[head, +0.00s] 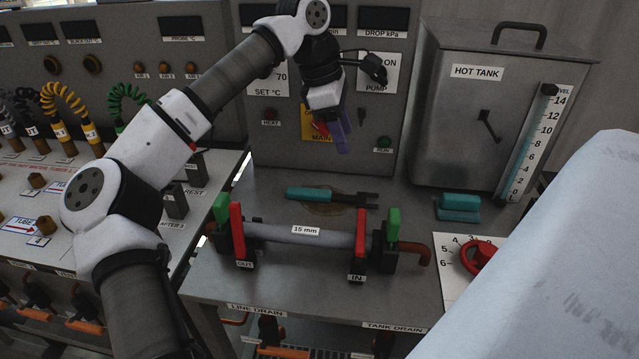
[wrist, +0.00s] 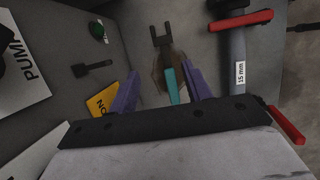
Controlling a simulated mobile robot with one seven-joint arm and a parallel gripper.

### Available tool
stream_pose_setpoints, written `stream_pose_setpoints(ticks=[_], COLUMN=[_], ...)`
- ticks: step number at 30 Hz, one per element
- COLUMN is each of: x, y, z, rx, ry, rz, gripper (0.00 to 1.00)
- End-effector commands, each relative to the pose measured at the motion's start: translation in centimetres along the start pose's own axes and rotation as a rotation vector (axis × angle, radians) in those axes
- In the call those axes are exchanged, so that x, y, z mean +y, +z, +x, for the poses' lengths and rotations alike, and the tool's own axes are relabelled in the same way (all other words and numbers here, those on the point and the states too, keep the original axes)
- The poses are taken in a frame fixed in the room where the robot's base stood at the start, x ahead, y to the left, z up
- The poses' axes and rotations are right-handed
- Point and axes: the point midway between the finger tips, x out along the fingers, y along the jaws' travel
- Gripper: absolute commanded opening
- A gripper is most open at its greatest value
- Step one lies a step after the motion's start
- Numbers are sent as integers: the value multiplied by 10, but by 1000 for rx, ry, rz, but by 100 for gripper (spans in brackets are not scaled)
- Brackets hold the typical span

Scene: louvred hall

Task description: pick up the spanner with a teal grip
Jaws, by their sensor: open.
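The spanner with a teal grip (head: 310,194) lies flat on the grey metal bench, behind the clamped pipe, with its dark forked head towards the right. In the wrist view the spanner (wrist: 172,80) lies between and beyond my gripper's fingers, its forked head pointing away and the near end of its grip close to the gripper body. My gripper (head: 340,135) is above and behind the spanner, near the panel face. Its purple fingers are apart and empty in the wrist view (wrist: 160,93).
The 15 mm pipe (head: 325,238) with red and green levers stands in front of the spanner. A teal block (head: 459,205) sits right of it, by the hot tank (head: 480,120). The control panel (head: 395,100) rises behind. A red valve handle (head: 482,257) is at right.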

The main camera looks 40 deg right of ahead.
Motion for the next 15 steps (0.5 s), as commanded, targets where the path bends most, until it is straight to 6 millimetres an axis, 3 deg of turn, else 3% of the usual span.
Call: stream_pose_setpoints(ticks=[3,8,15], x=[7,9,5], y=[-26,-43,-57], z=[-2,-2,38], rx=[206,306,314], ry=[-43,-70,-76], rz=[-12,-23,-22], gripper=[49,49,49])
